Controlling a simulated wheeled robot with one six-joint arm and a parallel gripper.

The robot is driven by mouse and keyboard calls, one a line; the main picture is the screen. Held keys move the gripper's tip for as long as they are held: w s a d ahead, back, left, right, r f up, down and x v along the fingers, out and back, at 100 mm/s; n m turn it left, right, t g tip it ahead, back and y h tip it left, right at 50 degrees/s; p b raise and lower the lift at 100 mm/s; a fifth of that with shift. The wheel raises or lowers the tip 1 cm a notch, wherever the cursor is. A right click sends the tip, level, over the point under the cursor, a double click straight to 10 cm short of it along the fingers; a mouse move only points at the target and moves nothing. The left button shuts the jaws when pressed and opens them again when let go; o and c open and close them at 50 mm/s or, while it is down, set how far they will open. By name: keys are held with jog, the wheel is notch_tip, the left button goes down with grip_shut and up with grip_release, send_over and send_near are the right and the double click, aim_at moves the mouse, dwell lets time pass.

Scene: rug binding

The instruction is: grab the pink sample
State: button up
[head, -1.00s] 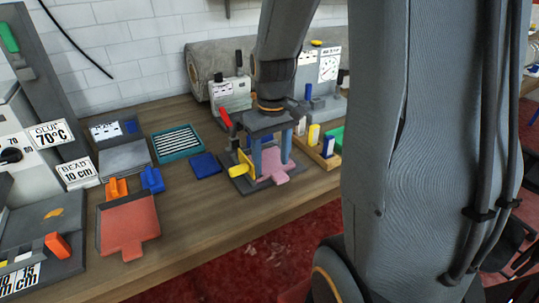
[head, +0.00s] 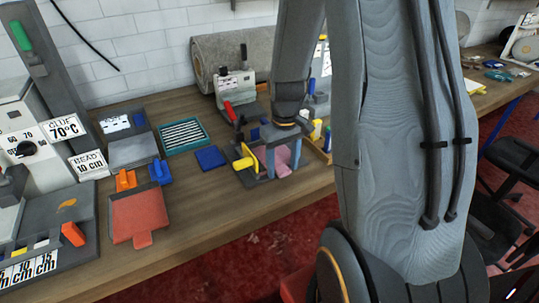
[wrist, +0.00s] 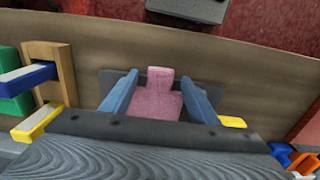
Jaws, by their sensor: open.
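The pink sample (wrist: 157,98) is a flat pink piece with a narrower tab, lying on a dark plate (wrist: 97,79) on the bench. In the head view the pink sample (head: 281,158) shows partly behind my gripper's fingers. My gripper (head: 282,160) points down over it. In the wrist view the two blue fingers of my gripper (wrist: 160,100) stand apart, one on each side of the pink sample. Nothing is held between them. Whether the fingertips touch the plate cannot be told.
A red-handled device (head: 236,95) stands behind. A blue pad (head: 210,157) and a red tray (head: 140,215) lie to the left. A wooden holder (wrist: 52,70) with colored pieces is on the other side.

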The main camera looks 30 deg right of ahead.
jog(key=c, duration=1.2)
jog(key=shift+r, duration=0.1)
jog(key=shift+c, duration=0.2)
jog(key=shift+r+p, duration=1.5)
jog(key=shift+r, duration=0.2)
